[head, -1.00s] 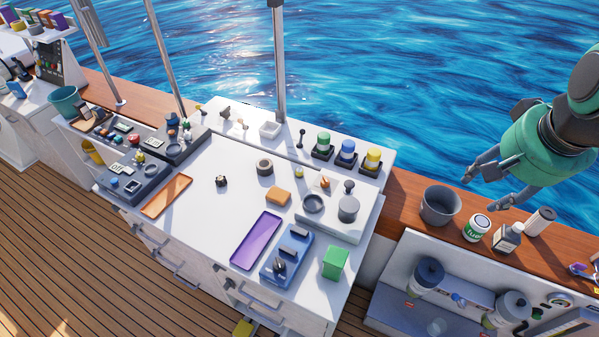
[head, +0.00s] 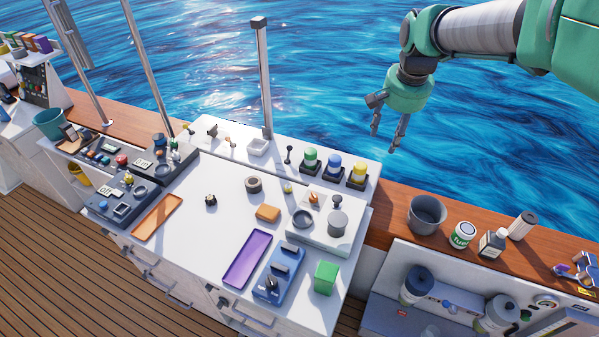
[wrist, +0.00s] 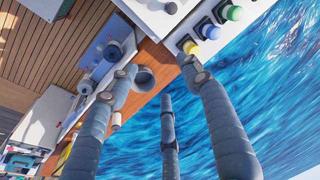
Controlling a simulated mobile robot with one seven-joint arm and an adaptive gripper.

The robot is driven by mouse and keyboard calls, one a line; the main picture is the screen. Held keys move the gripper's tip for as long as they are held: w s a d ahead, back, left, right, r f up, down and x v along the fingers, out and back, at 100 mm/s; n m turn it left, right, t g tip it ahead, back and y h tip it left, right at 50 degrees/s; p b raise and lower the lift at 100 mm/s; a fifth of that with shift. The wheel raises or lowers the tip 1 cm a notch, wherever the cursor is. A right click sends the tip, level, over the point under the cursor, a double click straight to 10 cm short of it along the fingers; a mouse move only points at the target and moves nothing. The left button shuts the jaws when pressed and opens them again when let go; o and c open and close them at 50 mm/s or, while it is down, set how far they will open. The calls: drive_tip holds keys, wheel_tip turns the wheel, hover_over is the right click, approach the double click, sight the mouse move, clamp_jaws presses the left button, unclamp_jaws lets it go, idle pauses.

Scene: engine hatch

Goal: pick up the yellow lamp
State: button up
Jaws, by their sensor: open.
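The yellow lamp (head: 358,171) stands upright on a dark square base on the raised white back ledge of the console. It is the rightmost of three lamps, beside the blue lamp (head: 333,167) and the green lamp (head: 310,160). In the wrist view the yellow lamp (wrist: 209,31) shows at the top, beyond my fingers. My gripper (head: 384,136) is open and empty, fingers pointing down over the water side, up and to the right of the lamp. In the wrist view my spread fingers (wrist: 165,85) touch nothing.
A metal post (head: 265,85) rises behind the console, left of the lamps. A green block (head: 326,277) and a purple tray (head: 247,258) lie on the console top.

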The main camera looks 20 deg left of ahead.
drive_tip(key=w+a+f+p, duration=0.1)
drive_tip(key=w+a+f, duration=0.45)
drive_tip(key=a, duration=0.45)
drive_tip(key=g+p, duration=0.2)
drive_tip(key=p, duration=0.1)
hover_over(288, 186)
wheel_tip(288, 186, down, 22)
drive_tip(key=shift+h, duration=0.4)
drive_tip(key=shift+f, duration=4.25)
drive_tip(key=shift+f, duration=0.15)
drive_tip(key=shift+f, duration=2.45)
